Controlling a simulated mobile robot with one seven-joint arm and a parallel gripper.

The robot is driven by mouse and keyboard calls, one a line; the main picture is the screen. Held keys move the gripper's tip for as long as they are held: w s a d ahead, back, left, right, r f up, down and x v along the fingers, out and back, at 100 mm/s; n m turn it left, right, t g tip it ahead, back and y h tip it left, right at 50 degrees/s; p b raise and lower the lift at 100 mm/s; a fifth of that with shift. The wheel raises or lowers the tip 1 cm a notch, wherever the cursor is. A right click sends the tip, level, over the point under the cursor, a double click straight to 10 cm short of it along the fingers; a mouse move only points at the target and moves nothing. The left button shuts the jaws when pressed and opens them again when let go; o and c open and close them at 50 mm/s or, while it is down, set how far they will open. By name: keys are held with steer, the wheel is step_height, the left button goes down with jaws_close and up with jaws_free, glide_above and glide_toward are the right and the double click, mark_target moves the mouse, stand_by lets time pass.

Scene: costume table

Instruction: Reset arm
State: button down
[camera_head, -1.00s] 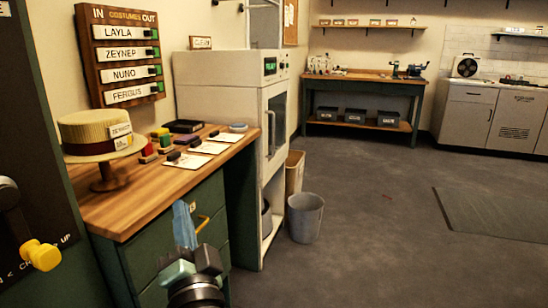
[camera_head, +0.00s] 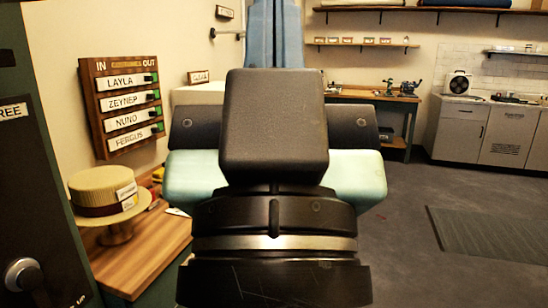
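Nothing held shows.
A straw hat (camera_head: 100,188) sits on a stand at the table's left. A name board (camera_head: 125,105) hangs above. A dark panel with a grey knob (camera_head: 22,275) is close at left. A workbench (camera_head: 425,104) and white counter (camera_head: 465,124) stand behind.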

step_height(320, 180, up, 16)
steer(key=p, duration=1.3)
steer(key=shift+a+f, duration=0.1)
